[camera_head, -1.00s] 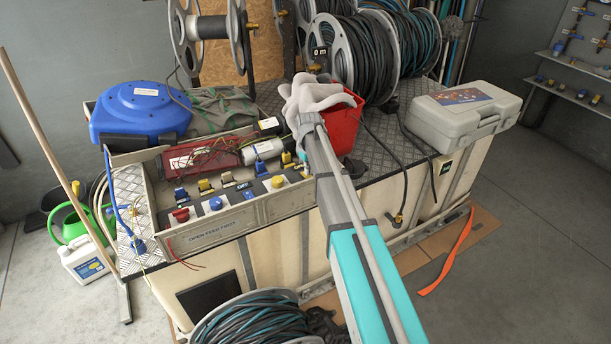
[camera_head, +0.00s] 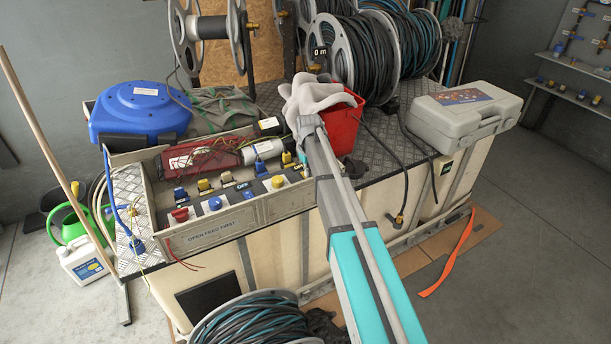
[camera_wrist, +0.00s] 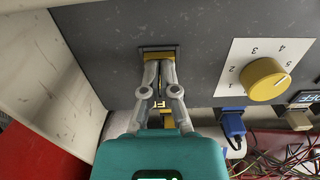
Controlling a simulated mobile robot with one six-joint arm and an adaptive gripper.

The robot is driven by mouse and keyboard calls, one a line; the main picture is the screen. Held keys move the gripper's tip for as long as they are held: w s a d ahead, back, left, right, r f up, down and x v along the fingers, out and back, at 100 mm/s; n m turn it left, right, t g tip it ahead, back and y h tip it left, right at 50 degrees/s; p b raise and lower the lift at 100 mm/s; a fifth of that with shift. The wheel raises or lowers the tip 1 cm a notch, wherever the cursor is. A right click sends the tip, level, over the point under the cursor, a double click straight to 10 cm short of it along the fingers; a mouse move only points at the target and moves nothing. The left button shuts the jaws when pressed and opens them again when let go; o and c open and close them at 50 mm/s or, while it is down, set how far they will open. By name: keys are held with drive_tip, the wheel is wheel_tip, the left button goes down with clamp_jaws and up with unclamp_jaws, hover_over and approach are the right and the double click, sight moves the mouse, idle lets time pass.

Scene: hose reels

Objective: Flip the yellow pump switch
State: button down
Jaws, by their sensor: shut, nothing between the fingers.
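The yellow pump switch (camera_wrist: 147,54) sits in a dark slot on the grey panel, in the upper middle of the wrist view. My gripper (camera_wrist: 160,60) is shut and empty, its two fingertips together at the switch and covering part of it. I cannot tell whether they touch it or which way it is set. A yellow piece with dark lettering shows between the finger links.
A yellow dial (camera_wrist: 265,80) with a numbered plate is right of the fingers. A pale wall is at left.

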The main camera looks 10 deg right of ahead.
drive_tip(key=shift+f, duration=0.25)
drive_tip(key=shift+r, duration=0.1)
drive_tip(key=shift+r+p, duration=3.4)
drive_tip(key=shift+r, duration=0.1)
drive_tip(key=s+r+m+p, duration=0.1)
drive_tip(key=s+r+p, duration=0.1)
drive_tip(key=s, duration=1.2)
drive_tip(key=s+r+m+p, duration=0.2)
drive_tip(key=s+r+p, duration=0.1)
drive_tip(key=s, duration=1.2)
drive_tip(key=shift+a+r+m, duration=0.2)
drive_tip(key=shift+m, duration=0.1)
